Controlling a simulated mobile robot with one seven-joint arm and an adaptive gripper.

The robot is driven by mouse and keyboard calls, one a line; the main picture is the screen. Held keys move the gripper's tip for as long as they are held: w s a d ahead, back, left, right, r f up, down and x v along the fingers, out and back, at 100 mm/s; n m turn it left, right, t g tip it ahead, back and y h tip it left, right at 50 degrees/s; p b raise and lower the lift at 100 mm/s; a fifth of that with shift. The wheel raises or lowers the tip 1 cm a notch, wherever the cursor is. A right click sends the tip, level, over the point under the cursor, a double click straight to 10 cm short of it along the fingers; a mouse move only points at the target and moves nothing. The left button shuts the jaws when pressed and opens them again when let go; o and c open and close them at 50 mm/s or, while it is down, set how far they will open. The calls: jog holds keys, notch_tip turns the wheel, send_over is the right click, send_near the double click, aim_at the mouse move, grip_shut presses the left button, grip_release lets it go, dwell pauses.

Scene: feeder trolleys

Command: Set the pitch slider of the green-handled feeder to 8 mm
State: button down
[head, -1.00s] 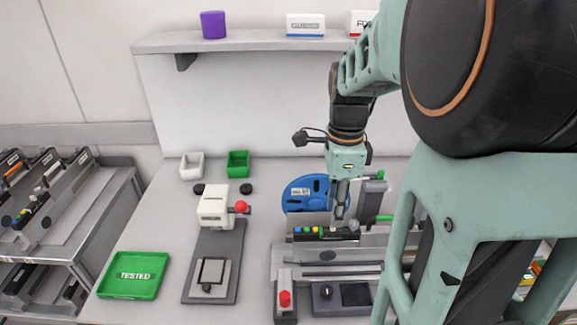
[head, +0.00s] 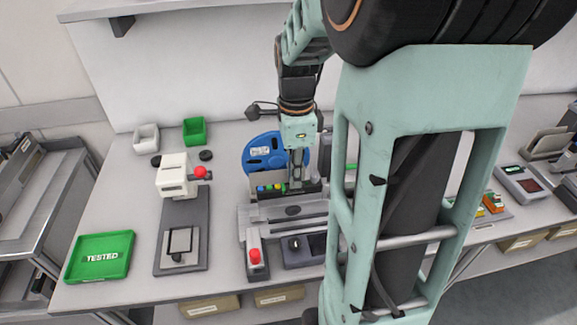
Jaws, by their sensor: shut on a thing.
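The feeder (head: 292,208) is a long grey unit on the bench, mostly behind my arm on its right side. A bit of its green handle (head: 351,166) shows beside my arm. A row of small coloured marks (head: 270,188) lies on a dark strip on the feeder. My gripper (head: 296,186) points straight down at the right end of these marks, shut on the pitch slider. The slider itself is hidden by the fingers, and its setting cannot be read. A blue reel (head: 262,152) stands behind the feeder.
A red button box (head: 255,256) sits in front of the feeder. White (head: 146,138) and green (head: 194,131) bins are behind. My arm covers the right middle.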

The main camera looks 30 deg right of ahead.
aim_at(286, 186)
jog(key=shift+w+a, duration=0.3)
jog(key=shift+a, duration=0.6)
jog(key=c, duration=2)
grip_release()
notch_tip(286, 186, up, 12)
jog(key=shift+r, duration=0.1)
